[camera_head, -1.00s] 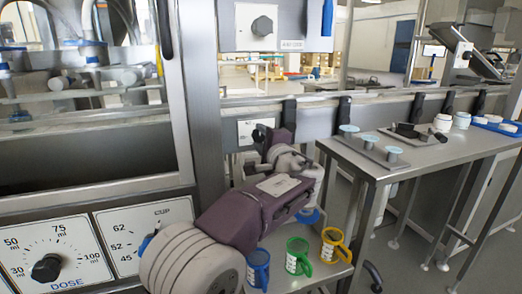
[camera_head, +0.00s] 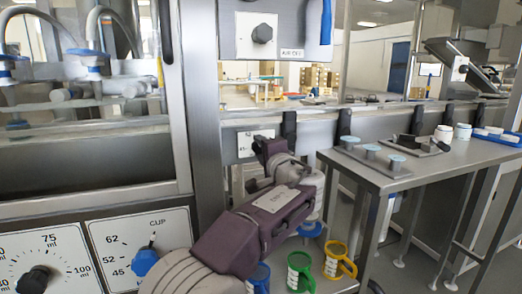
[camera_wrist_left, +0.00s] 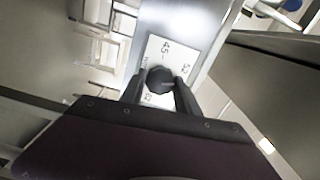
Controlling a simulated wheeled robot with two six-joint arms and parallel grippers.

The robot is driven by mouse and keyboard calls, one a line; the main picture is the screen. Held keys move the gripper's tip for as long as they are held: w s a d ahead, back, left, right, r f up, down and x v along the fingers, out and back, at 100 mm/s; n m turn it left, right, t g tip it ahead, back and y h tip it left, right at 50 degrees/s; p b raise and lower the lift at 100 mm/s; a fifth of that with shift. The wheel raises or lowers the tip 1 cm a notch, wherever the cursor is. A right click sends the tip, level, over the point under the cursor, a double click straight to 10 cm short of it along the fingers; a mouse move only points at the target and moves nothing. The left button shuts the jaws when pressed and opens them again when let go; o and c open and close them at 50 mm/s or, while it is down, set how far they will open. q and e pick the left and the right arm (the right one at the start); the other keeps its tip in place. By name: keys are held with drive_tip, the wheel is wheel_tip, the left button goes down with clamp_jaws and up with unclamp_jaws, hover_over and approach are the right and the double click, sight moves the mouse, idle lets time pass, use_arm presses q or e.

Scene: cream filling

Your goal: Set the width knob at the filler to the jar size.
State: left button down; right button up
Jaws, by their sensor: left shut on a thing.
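The width knob (camera_wrist_left: 160,81) is a dark round knob on a white dial plate (camera_wrist_left: 157,53) in the left wrist view. The numbers 45 and 52 can be read on the plate; where the knob points is not clear. My left gripper (camera_wrist_left: 160,86) has its two dark fingers on either side of the knob and is shut on it. In the head view the purple left gripper (camera_head: 266,151) reaches the small dial plate (camera_head: 246,143) on the steel frame and hides the knob. My right gripper is not in view.
A CUP dial with a blue knob (camera_head: 145,261) and a DOSE dial with a black knob (camera_head: 34,280) are at lower left. Blue, green (camera_head: 300,272) and yellow (camera_head: 339,261) handled pieces stand below my arm. A steel table (camera_head: 400,178) with white jars (camera_head: 443,133) is at right.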

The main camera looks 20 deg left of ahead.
use_arm(q)
drive_tip(key=c, duration=0.9)
unclamp_jaws()
drive_tip(key=p+v, duration=0.1)
drive_tip(key=v, duration=0.8)
drive_tip(key=shift+p, duration=0.4)
